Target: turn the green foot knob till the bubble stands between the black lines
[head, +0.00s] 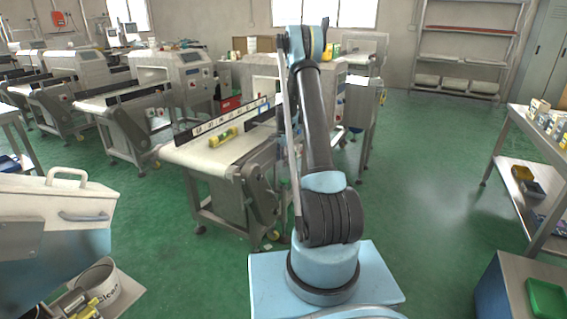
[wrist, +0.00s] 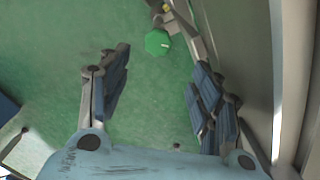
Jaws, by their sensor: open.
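The green foot knob (wrist: 158,42) shows in the wrist view, near the top and left of a grey metal leg, with a pale mark on its face. My gripper (wrist: 160,62) is open, its two dark blue padded fingers spread wide. The knob lies beyond the fingertips, between their lines, and nothing is held. In the head view, a yellow-green spirit level (head: 222,137) lies on the white conveyor belt (head: 195,155). Its bubble and black lines are too small to read.
A metal frame part (wrist: 255,60) runs close along the right of my gripper. Green floor is open to the left. Other conveyor machines (head: 120,100) stand at the left.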

